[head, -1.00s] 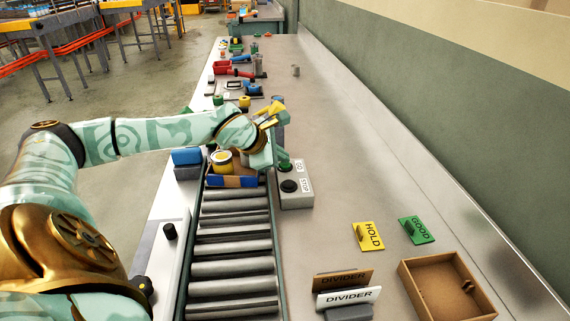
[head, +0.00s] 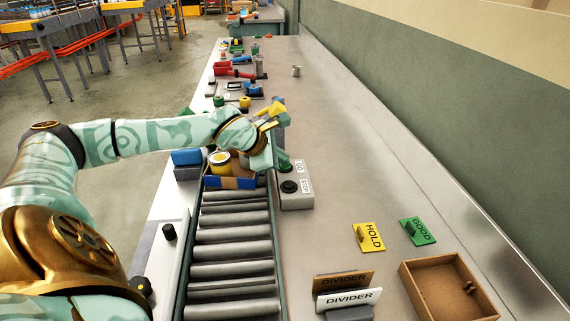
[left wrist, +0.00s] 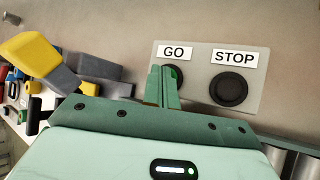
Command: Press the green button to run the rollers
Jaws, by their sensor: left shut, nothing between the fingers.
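A pale control box (head: 296,199) stands beside the roller track (head: 232,245), with GO and STOP labels. The black STOP button (head: 289,186) is clear of my fingers and also shows in the left wrist view (left wrist: 229,87). The GO button (left wrist: 177,74) is mostly hidden behind my fingers. My left gripper (head: 281,164) is shut and empty, with its tips at the GO button. Its green fingers (left wrist: 165,84) overlap the button in the left wrist view; I cannot tell whether it is pressed. My right gripper is out of view.
A blue-edged tray (head: 231,183) with a yellow-banded can (head: 220,160) sits at the far end of the visible rollers. HOLD (head: 370,237) and GOOD (head: 417,231) signs, a divider (head: 348,297) and a brown box (head: 447,290) stand at right. The bench between is clear.

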